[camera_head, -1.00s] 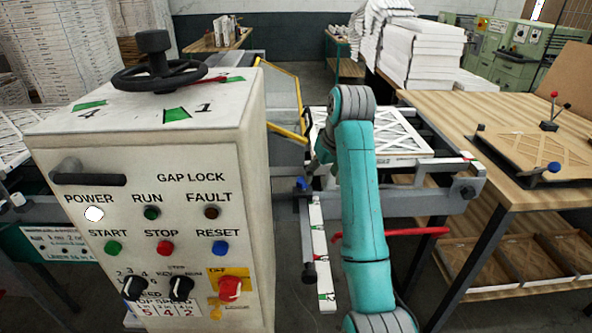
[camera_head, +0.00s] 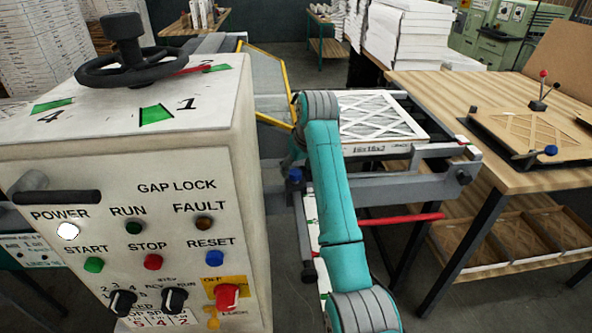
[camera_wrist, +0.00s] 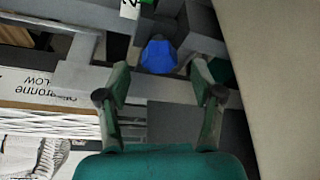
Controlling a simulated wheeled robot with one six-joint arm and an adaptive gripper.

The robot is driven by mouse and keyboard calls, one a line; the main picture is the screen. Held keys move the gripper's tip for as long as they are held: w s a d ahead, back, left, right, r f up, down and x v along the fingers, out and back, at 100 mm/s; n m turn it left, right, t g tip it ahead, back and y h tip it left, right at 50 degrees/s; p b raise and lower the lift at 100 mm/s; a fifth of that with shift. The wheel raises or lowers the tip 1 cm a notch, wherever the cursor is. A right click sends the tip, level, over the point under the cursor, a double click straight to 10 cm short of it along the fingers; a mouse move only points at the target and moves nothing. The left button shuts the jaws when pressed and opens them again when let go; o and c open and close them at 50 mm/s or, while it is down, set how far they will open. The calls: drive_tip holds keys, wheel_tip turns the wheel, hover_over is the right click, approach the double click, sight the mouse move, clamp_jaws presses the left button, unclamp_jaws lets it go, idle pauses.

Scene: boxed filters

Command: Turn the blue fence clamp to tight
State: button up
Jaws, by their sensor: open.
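The blue fence clamp (camera_wrist: 158,55) is a faceted blue knob, just beyond and between my fingertips in the wrist view. In the head view it shows as a small blue knob (camera_head: 295,175) at the left end of the grey rail, beside the control cabinet. My gripper (camera_wrist: 160,72) is open, with one finger to each side of the knob's line; I cannot tell whether either touches it. In the head view my arm's teal links hide most of the gripper.
The control cabinet (camera_head: 150,185) with its handwheel (camera_head: 135,65) stands close on the left. A boxed filter (camera_head: 375,115) lies on the machine bed behind the rail. A red bar (camera_head: 400,220) juts out at right. A wooden table (camera_head: 440,90) stands further right, with another blue knob (camera_head: 550,150) on its fixture.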

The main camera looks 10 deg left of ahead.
drive_tip(key=shift+x, duration=0.9)
drive_tip(key=c, duration=1.1)
drive_tip(key=shift+m+t+h, duration=0.4)
drive_tip(key=shift+m+h, duration=0.4)
drive_tip(key=shift+m, duration=1.5)
drive_tip(key=shift+c, duration=0.2)
drive_tip(key=o, duration=1.1)
drive_tip(key=shift+a, duration=0.1)
drive_tip(key=shift+o, duration=0.2)
drive_tip(key=v, duration=0.7)
drive_tip(key=shift+s+r, duration=0.15)
drive_tip(key=shift+r, duration=0.05)
